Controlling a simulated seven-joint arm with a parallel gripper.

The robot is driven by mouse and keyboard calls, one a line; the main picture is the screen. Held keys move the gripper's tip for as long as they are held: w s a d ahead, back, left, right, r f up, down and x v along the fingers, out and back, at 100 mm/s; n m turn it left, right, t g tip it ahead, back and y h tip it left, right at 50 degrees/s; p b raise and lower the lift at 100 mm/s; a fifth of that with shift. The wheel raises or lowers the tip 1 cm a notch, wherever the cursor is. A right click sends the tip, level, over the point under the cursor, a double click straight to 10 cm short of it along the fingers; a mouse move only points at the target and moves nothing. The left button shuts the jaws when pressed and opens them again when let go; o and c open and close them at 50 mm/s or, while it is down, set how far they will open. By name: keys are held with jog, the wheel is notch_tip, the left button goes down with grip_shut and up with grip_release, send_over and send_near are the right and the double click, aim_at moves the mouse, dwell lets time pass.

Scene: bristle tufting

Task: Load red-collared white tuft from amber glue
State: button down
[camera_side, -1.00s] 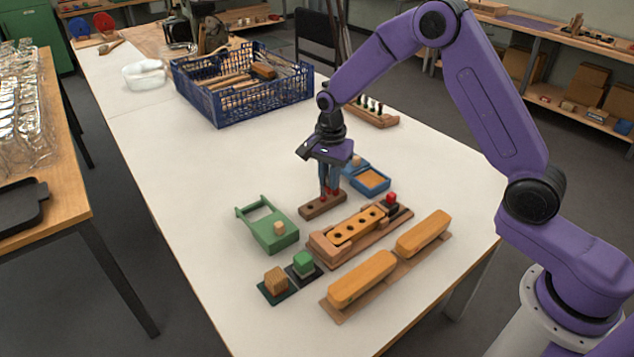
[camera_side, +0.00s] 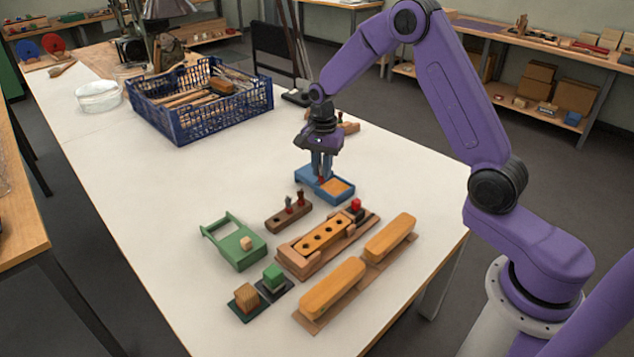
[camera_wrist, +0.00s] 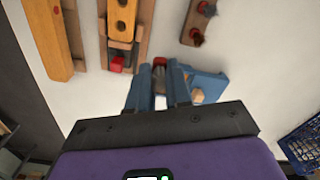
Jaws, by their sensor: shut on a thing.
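My gripper (camera_side: 321,178) is shut on a small tuft with a red collar (camera_wrist: 160,62), pointing down. In the side view it is over the blue tray (camera_side: 309,181), which has an amber pad (camera_side: 337,187). Whether the tuft touches the tray or glue cannot be told; the fingers hide most of it. The blue tray also shows beside the fingers in the wrist view (camera_wrist: 211,84). The dark brown rack (camera_side: 275,222) holds two red-collared tufts (camera_side: 300,196). A wooden block with a row of dark holes (camera_side: 325,237) sits in a wooden holder, its holes looking empty.
A red knob (camera_side: 356,205) stands at the holder's far end. Two yellow-orange blocks (camera_side: 333,286) lie at front right. A blue crate (camera_side: 200,105) is behind; table left of centre is clear.

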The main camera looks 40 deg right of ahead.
jog(key=w+d+f, duration=0.3)
jog(key=w+d, duration=0.1)
jog(key=d, duration=0.7)
jog(key=shift+w+a+f, duration=0.1)
jog(key=shift+f, duration=1.3)
jog(key=shift+a+f, duration=0.1)
jog(key=shift+f, duration=1.3)
jog(key=shift+f, duration=0.5)
jog(key=shift+r, duration=0.1)
notch_tip(320, 180, up, 7)
dwell(0.4)
